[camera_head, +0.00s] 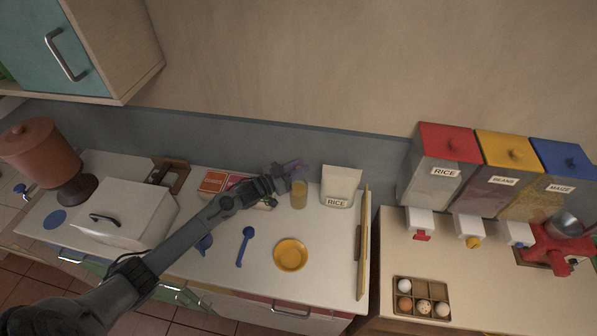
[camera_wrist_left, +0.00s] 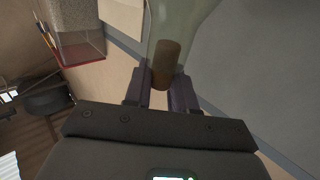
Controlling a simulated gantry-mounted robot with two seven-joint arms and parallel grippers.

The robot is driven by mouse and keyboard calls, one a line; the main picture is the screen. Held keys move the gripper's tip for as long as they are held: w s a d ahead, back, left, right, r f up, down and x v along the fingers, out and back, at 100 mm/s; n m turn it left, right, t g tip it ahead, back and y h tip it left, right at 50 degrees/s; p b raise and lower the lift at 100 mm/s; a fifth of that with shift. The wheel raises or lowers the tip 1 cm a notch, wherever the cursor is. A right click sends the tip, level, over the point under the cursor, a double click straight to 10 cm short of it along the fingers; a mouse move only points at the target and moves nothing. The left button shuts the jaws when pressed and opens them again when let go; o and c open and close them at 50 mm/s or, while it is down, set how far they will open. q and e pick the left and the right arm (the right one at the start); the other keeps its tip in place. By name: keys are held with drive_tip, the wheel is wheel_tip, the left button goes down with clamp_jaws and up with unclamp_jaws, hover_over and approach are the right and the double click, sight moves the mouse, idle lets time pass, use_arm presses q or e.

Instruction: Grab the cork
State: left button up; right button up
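In the left wrist view, the brown, cylindrical cork (camera_wrist_left: 165,65) lies at the fingers of my left gripper (camera_wrist_left: 160,92), with its near end between them. A clear, pale-green glass vessel (camera_wrist_left: 185,18) widens away beyond the cork. I cannot tell whether the fingers touch the cork. In the head view, my left gripper (camera_head: 294,167) reaches over the back of the counter, just above a small yellowish glass jar (camera_head: 299,195). The cork cannot be made out clearly there. My right gripper is not in view.
A white rice box (camera_head: 340,187) stands close to the right of my left gripper, with an upright yellow board (camera_head: 363,240) beyond it. A yellow bowl (camera_head: 290,255) and a blue spoon (camera_head: 245,246) lie in front. The grey-blue wall (camera_head: 250,143) is close behind.

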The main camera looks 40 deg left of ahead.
use_arm(q)
clamp_jaws()
drive_tip(key=shift+r, duration=0.1)
